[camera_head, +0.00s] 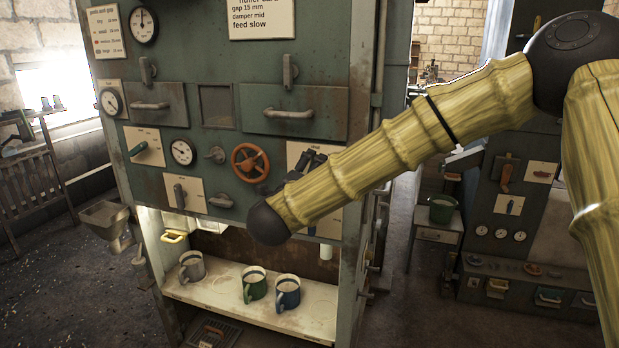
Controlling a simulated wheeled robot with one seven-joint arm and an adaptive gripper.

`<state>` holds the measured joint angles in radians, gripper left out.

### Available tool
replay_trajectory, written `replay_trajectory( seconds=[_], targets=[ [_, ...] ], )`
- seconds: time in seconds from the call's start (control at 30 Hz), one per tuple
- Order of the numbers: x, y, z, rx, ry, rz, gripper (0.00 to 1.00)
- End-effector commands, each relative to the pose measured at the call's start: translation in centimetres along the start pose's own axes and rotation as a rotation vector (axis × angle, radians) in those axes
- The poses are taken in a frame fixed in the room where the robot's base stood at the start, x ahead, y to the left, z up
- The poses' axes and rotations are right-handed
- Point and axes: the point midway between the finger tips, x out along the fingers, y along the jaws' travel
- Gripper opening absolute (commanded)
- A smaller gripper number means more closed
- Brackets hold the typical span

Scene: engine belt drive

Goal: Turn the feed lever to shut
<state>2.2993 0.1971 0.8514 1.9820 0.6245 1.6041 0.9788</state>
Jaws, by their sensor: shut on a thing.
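My gripper (308,162) is a dark shape beside the round dark joint of my bamboo-patterned arm. It is at a pale plate (294,150) on the green machine front, right of the orange handwheel (250,162). It is shut on a lever at this plate. The gripper and arm hide most of the lever, so its angle cannot be told. The plate's label is too small to read. A card (262,18) at the top reads "gap 15 mm", "damper mid" and "feed slow".
A grey cup (192,267), a green cup (255,285) and a blue cup (287,293) stand on the shelf below. A second machine (480,215) stands at right. Floor shows between the machines.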

Motion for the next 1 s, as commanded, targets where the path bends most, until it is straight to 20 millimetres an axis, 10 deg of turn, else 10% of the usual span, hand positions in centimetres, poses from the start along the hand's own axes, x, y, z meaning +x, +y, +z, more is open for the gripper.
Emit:
replay_trajectory(
  seconds=[1.0],
  targets=[
    [0.01, 0.01, -0.01, -0.324, 0.0, 0.0, 0.54]
  ],
)
